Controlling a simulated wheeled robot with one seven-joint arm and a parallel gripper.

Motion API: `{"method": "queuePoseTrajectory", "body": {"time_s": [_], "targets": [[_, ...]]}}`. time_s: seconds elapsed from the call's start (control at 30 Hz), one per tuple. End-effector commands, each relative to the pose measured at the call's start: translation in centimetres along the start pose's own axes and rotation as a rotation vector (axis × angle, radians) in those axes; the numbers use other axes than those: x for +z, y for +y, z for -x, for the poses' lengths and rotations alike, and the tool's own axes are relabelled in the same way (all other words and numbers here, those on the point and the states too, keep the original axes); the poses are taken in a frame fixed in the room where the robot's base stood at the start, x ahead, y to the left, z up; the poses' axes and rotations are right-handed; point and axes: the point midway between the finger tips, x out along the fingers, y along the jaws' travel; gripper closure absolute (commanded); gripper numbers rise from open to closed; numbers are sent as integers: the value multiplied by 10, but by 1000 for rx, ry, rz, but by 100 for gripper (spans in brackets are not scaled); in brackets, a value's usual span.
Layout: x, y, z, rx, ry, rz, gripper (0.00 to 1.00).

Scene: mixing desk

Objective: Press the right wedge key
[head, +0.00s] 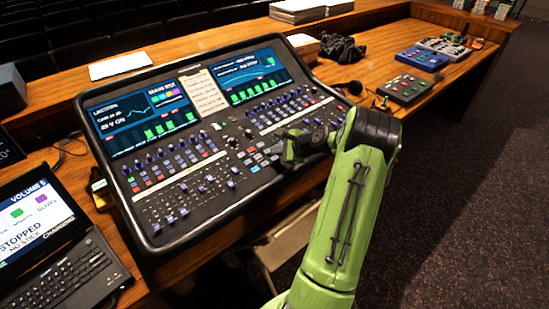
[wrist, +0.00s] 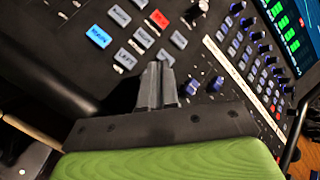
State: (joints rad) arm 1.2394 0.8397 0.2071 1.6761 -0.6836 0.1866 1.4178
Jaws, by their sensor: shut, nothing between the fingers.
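The mixing desk (head: 158,185) has a block of small push keys (head: 255,158) near its front middle. In the wrist view this block (wrist: 125,55) shows several grey keys, a lit blue key (wrist: 98,36) and a lit red key (wrist: 159,19). The labels are too small and tilted to read, so I cannot tell which is the right wedge key. My gripper (head: 283,150) is over the desk just right of these keys. In the wrist view my gripper (wrist: 156,78) is shut and empty, with its tips just below the grey keys. I cannot tell whether they touch the panel.
Faders and knobs (wrist: 243,60) lie right of my fingers in the wrist view. The desk's two screens (head: 142,116) stand behind. A laptop (head: 55,245) is at the left, and small control boxes (head: 405,88) are at the right. The carpeted floor (head: 460,190) is clear.

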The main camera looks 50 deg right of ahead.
Motion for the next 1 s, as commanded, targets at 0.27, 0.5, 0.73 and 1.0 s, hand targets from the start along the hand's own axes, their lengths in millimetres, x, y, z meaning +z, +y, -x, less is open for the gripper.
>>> {"method": "queuePoseTrajectory", "body": {"time_s": [0.27,0.5,0.73,1.0], "targets": [[0,0,0,0,0,0,100],[-2,2,-3,1,0,-1,100],[-4,4,-6,0,0,1,100],[-5,5,-6,0,0,0,100]]}}
